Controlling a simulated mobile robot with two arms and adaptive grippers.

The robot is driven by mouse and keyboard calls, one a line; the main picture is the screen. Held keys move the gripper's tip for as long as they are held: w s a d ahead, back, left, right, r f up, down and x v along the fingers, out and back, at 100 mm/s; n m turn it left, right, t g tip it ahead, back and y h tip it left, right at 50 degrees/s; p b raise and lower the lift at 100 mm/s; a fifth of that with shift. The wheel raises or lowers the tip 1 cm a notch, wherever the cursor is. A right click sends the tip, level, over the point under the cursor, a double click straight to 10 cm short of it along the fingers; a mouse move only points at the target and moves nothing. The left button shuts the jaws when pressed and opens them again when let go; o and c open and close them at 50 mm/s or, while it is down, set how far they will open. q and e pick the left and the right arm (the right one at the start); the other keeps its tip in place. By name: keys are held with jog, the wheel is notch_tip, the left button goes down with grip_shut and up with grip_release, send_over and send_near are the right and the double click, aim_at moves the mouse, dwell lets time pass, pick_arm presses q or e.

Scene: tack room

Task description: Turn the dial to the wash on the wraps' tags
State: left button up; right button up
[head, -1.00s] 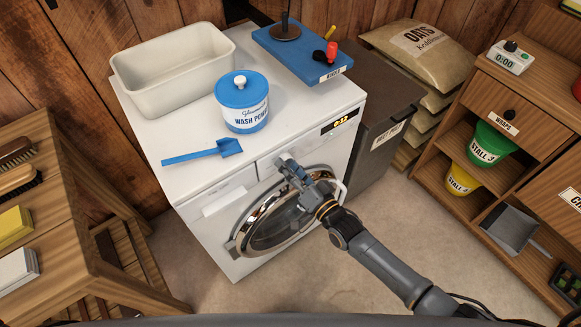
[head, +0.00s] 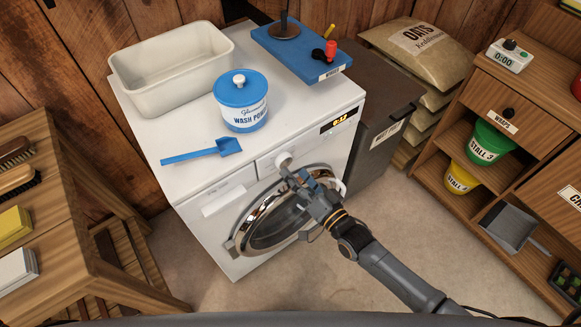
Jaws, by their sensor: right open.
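The white washing machine (head: 222,248) stands in the middle, with its round chrome-rimmed door (head: 250,222) on the front. The white dial (head: 283,159) sits on the front panel above the door, and a lit display (head: 340,122) is to its right. I cannot read the dial's markings or pointer. My right gripper (head: 291,176) is open and empty, just below the dial and in front of the door; it appears apart from the dial. The wraps and their tags are not seen; a drawer labelled WRAPS (head: 505,121) is at the right. My left gripper is not in view.
On the machine top are a wash powder tub (head: 242,112), a blue scoop (head: 203,152), a cream basin (head: 170,82) and a blue board (head: 325,70). A dark bin (head: 375,140) stands close at the right. The floor in front is clear.

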jog(key=v, duration=0.8)
jog(key=shift+s+d, duration=0.2)
jog(key=shift+s, duration=0.1)
